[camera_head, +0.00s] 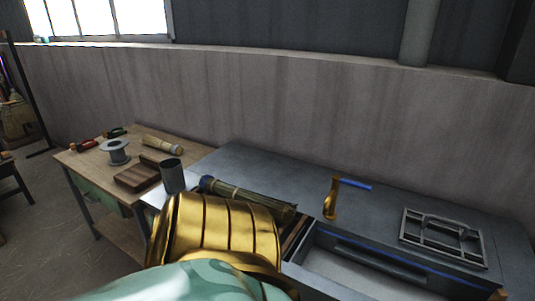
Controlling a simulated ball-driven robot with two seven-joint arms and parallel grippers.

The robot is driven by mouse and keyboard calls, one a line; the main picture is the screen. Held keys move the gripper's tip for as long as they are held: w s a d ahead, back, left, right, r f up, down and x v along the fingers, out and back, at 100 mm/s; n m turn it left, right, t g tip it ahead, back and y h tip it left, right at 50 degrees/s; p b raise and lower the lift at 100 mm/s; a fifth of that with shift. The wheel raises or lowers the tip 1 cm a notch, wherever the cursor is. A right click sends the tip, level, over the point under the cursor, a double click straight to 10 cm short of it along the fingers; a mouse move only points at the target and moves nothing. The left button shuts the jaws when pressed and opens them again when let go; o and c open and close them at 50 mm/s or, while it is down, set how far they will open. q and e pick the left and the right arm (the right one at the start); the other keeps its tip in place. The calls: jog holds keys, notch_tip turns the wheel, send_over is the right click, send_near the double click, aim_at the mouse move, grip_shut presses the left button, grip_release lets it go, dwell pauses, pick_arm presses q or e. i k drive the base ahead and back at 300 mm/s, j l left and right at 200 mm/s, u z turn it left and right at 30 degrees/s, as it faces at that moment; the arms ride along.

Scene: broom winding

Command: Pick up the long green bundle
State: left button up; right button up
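The long green bundle (245,197) lies on the grey bench in the middle of the view, running from upper left to lower right. It is dark olive green with a paler tie. Its near side is partly hidden behind the large gold and teal shape in the foreground, which looks like part of my arm. No gripper fingers can be made out in this view, and nothing is seen holding the bundle.
A dark cup (173,176) stands left of the bundle. A gold piece with a blue bar (331,200) stands to its right. A metal frame (440,235) lies further right. The wooden table (90,160) holds a spool (115,153), a wooden block (137,178) and a pale bundle (162,145).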

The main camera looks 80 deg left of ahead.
aim_at(280, 210)
jog(key=u, duration=2.7)
